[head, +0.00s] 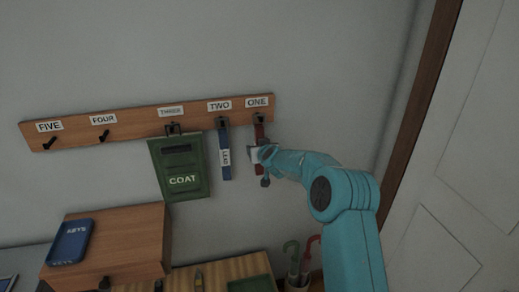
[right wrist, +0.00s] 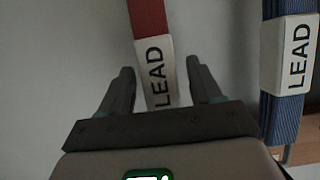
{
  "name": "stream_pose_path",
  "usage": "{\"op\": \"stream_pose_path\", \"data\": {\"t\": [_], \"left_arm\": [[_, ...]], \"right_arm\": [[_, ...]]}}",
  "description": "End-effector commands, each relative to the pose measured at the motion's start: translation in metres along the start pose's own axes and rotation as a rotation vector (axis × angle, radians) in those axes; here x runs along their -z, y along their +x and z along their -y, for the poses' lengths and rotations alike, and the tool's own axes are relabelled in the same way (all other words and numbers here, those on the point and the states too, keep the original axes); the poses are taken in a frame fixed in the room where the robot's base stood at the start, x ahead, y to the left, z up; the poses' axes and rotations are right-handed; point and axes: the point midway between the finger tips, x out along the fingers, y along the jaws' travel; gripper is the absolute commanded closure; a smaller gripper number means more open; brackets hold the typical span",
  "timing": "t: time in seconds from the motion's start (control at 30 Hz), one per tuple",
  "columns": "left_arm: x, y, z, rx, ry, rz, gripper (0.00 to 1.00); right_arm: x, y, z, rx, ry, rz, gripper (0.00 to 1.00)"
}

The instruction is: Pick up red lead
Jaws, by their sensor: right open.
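The red lead (head: 259,132) hangs from the hook labelled ONE on the wall rack. In the right wrist view the red lead (right wrist: 148,18) hangs down to a white tag (right wrist: 156,72) reading LEAD. My right gripper (head: 262,155) is at the lead's lower part. In the right wrist view my right gripper (right wrist: 158,75) is open, with one finger on each side of the white tag and gaps visible. My left gripper is in neither view.
A blue lead (head: 224,140) hangs at TWO, close to the left; it also shows in the right wrist view (right wrist: 283,118). A green COAT pouch (head: 180,168) hangs at THREE. Below are a wooden cabinet (head: 130,240), a blue KEYS tray (head: 70,243) and umbrellas (head: 292,258). A door stands at right.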

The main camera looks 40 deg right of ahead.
Motion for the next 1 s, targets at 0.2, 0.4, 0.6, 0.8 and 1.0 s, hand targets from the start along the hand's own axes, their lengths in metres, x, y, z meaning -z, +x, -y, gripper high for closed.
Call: {"op": "stream_pose_path", "data": {"t": [0.2,0.4,0.6,0.8,1.0], "left_arm": [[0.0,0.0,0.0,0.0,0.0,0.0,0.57],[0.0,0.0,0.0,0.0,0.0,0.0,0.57],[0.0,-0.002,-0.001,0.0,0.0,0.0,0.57],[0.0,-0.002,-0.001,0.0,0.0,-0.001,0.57],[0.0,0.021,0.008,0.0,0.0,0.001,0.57]], "right_arm": [[0.0,0.0,0.0,0.0,0.0,0.0,0.75],[-0.001,0.0,0.0,0.001,0.0,0.001,0.94],[0.003,-0.002,0.0,0.001,0.0,0.001,0.94],[0.009,-0.01,0.0,0.001,0.0,0.0,0.94],[-0.005,-0.042,0.0,0.0,-0.001,-0.002,0.94]]}}
